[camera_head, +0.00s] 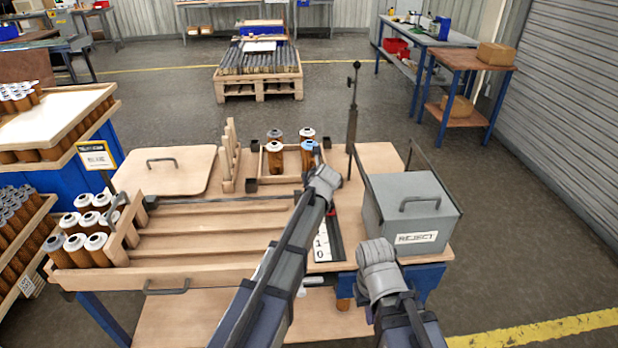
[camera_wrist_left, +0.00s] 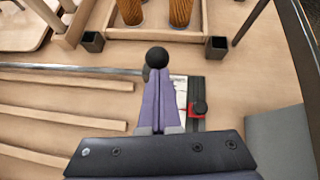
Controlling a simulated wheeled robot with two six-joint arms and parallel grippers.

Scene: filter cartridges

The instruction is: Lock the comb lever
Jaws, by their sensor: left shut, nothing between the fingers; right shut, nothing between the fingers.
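A thin metal bar (camera_head: 215,199) runs across the back of the wooden lanes. In the left wrist view, the bar (camera_wrist_left: 85,68) leads toward a black ball knob (camera_wrist_left: 157,57), which looks like the lever's end. My left gripper (camera_wrist_left: 159,73) is shut and empty, its purple fingertips right at the knob; I cannot tell whether they touch it. In the head view my left arm hides the knob and these fingers. My right gripper (camera_head: 375,247) is shut and empty in front of the grey reject box (camera_head: 405,215). A wooden comb-like upright (camera_head: 229,155) stands behind the lanes.
A small crate (camera_head: 264,164) with cartridges, one blue-capped (camera_head: 310,147), stands behind the knob. A tall black post (camera_head: 352,110) rises to its right. A red knob (camera_wrist_left: 197,108) sits on a dark slide beside my left fingers. White-capped cartridges (camera_head: 97,243) stand at left.

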